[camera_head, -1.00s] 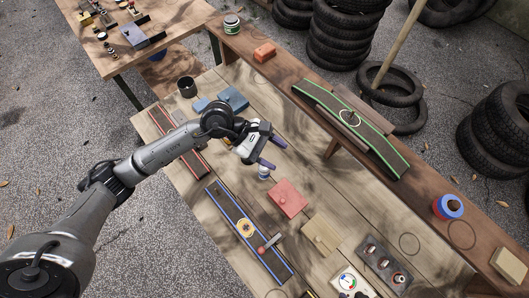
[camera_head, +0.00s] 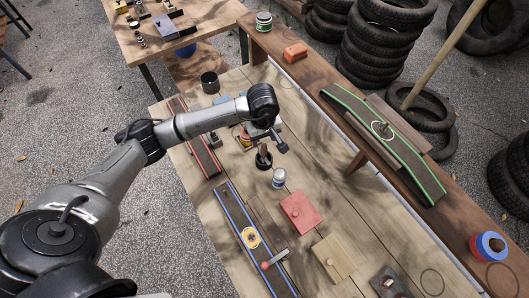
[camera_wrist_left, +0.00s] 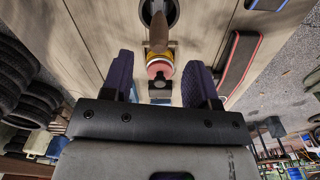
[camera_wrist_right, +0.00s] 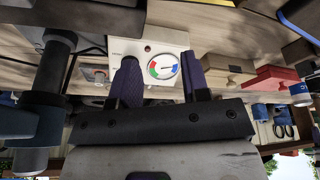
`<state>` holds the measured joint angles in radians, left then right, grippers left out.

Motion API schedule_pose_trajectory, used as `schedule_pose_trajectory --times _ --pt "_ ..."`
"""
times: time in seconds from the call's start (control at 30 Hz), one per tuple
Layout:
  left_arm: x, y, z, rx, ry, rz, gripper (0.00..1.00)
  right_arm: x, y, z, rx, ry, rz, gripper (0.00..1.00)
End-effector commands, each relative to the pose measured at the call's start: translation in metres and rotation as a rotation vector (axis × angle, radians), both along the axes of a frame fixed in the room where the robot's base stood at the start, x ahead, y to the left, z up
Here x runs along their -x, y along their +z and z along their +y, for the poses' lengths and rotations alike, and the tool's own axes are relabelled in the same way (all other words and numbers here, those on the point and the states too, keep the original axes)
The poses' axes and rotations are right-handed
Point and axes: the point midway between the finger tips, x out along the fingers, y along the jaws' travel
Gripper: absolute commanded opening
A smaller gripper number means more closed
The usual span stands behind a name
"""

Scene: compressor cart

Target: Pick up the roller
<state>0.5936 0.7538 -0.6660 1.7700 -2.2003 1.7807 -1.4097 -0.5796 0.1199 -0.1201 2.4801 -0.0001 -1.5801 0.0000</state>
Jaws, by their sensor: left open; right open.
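I cannot tell for sure which thing is the roller. A wooden-handled tool (camera_wrist_left: 158,32) stands in a dark round cup (camera_head: 264,160). A rounded red and yellow thing (camera_wrist_left: 159,67) shows between my left fingers, and also in the head view (camera_head: 245,138), partly hidden. My left gripper (camera_wrist_left: 158,82) is open and empty, hanging over this part of the table, apart from the cup. In the head view it shows (camera_head: 264,133) beside the cup. My right gripper (camera_wrist_right: 160,75) is open and empty, facing a white gauge box (camera_wrist_right: 160,62).
A blue-edged strip (camera_head: 240,225) carries a yellow disc and a red-ended tool (camera_head: 272,261). A small white jar (camera_head: 279,178), a red block (camera_head: 301,211) and a tan block (camera_head: 333,257) lie nearby. A raised shelf with a green-edged strip (camera_head: 350,105) runs along the right.

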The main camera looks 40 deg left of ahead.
Motion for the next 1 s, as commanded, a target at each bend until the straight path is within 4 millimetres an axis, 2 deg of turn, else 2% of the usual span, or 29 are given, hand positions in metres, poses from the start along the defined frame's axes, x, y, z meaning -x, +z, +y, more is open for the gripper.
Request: schedule_pose_trajectory --times 0.1,0.37,0.7,1.0 --pt "0.0 -0.013 -0.001 0.002 -0.001 0.001 0.54 0.0 -0.001 0.0 0.0 0.0 0.0 0.43" --pt "0.001 -0.026 -0.001 0.003 0.0 0.003 0.54 0.0 -0.001 0.0 0.001 0.0 0.0 0.43" --pt "0.0 -0.066 -0.003 0.003 0.0 0.001 0.54 0.0 -0.003 0.0 0.001 0.001 0.0 0.43" --pt "0.0 -0.071 -0.003 0.002 -0.001 0.0 0.54 0.0 -0.003 0.0 0.001 0.001 0.0 0.43"
